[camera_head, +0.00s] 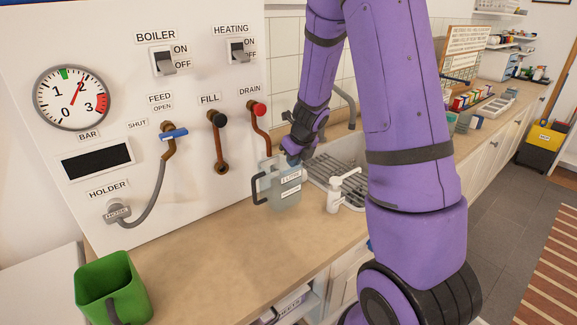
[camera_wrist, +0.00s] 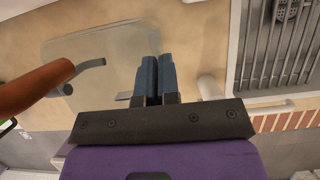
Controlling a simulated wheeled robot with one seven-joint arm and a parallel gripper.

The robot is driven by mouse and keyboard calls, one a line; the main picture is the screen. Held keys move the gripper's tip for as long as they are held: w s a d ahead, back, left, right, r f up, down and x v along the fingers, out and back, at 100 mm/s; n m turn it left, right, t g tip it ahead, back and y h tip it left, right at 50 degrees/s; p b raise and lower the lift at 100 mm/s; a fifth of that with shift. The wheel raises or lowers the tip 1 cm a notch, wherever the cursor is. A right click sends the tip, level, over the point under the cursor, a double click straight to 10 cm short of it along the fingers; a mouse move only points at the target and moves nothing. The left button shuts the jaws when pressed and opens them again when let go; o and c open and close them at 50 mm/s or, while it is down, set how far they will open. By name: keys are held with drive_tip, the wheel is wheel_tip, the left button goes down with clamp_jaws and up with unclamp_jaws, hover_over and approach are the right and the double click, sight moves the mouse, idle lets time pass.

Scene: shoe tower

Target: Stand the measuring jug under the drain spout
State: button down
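The measuring jug (camera_head: 287,190) is grey, see-through and labelled, with a dark handle on its left; it looks upright at the counter's back. The drain spout (camera_head: 266,145) is a copper pipe with a red knob, ending just behind and above the jug's top left. In the wrist view, the spout (camera_wrist: 35,88) comes in from the left towards the jug (camera_wrist: 105,45). I cannot tell whether its end is over the jug's mouth. My gripper (camera_head: 293,161) is at the jug's top right. In the wrist view, my fingers (camera_wrist: 157,60) are nearly together, apparently on the jug's rim.
A white pump bottle (camera_head: 334,197) stands just right of the jug, before the sink's drainer (camera_head: 322,172). A green container (camera_head: 112,288) stands at the front left. The boiler panel (camera_head: 215,60) rises behind. The counter (camera_head: 215,250) between is clear.

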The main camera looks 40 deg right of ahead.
drive_tip(key=shift+w+d+f, duration=0.2)
drive_tip(key=shift+w+f, duration=0.6)
drive_tip(key=shift+f, duration=0.15)
drive_tip(key=shift+w+d+f, duration=0.15)
drive_tip(key=shift+w+f, duration=0.65)
drive_tip(key=shift+f, duration=0.25)
drive_tip(key=c, duration=1.4)
unclamp_jaws()
drive_tip(key=shift+o, duration=0.2)
